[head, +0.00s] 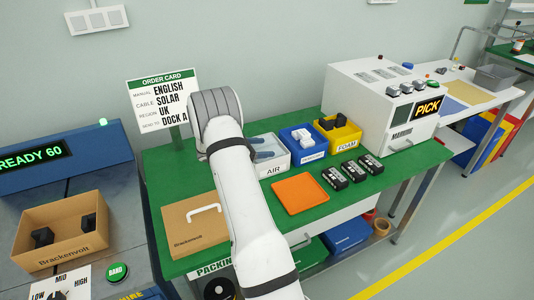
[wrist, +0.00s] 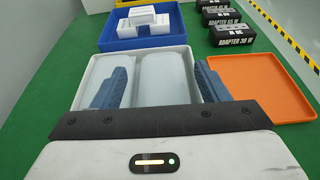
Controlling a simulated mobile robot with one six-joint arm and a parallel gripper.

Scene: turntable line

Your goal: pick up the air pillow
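The air pillow (wrist: 165,80) is a pale, rounded, cushion-like piece in a white bin (wrist: 186,57) at the middle of the wrist view. Another pale piece (wrist: 98,70) lies left of it, partly hidden. In the head view the bin, labelled AIR (head: 274,170), stands on the green table beyond my arm. My gripper (wrist: 160,84) has its two blue fingers apart, one on each side of the air pillow, over or in the bin. A narrow gap shows at the left finger; I cannot tell whether the right one touches. In the head view my arm hides part of the bin.
A blue bin (head: 318,155) with white boxes and a yellow FOAM bin (head: 355,138) stand beside the white bin. An orange tray (head: 300,193) and several black adapter boxes (head: 335,178) lie to the right. A flat brown carton (head: 190,222) lies left of my arm.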

